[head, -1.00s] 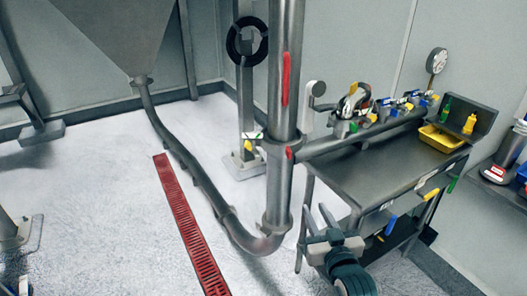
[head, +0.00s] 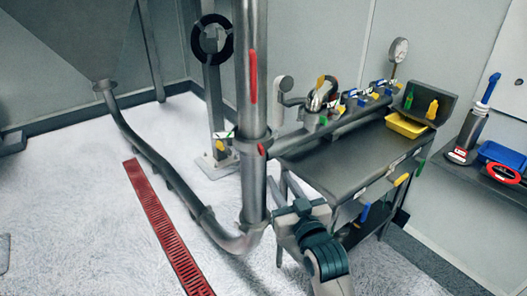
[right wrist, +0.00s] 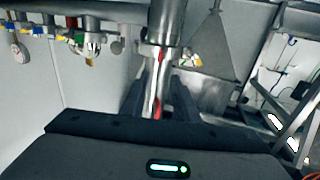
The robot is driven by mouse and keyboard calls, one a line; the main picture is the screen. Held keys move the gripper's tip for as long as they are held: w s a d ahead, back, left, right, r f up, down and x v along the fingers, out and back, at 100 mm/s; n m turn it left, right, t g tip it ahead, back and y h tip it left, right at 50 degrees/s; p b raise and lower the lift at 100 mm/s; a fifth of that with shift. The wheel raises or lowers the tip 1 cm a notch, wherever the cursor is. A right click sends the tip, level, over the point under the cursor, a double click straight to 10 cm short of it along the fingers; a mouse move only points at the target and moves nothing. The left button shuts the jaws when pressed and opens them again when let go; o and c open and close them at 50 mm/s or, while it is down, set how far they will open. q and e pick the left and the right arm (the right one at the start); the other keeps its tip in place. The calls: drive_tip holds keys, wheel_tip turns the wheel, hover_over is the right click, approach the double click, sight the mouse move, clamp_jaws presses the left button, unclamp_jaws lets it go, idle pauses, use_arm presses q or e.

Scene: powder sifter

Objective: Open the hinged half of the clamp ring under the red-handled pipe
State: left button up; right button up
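The vertical grey pipe carries a long red handle (head: 253,75). Below it, the clamp ring (head: 247,141) sits around the pipe, with a small red lever (head: 262,150) at its right side. The ring looks closed, though its joint is too small to make out. My right gripper (head: 286,190) is open and empty, below and right of the ring, apart from it. In the right wrist view, which looks upside down, the ring (right wrist: 160,42) shows beyond the spread fingers, and the red handle (right wrist: 157,105) shows between them. My left gripper is out of view.
A steel table (head: 345,165) with a valved pipe and yellow tray (head: 405,125) stands right of the pipe. A grey hose (head: 150,155) curves from the hopper to the pipe's foot. A red floor grate (head: 165,225) lies left. The floor around the grate is open.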

sight(263, 151)
drive_tip(key=p+x, duration=0.3)
drive_tip(key=x, duration=1.1)
drive_tip(key=shift+w+a, duration=0.1)
drive_tip(key=shift+w, duration=0.2)
clamp_jaws()
drive_tip(key=shift+f, duration=0.1)
idle(0.8)
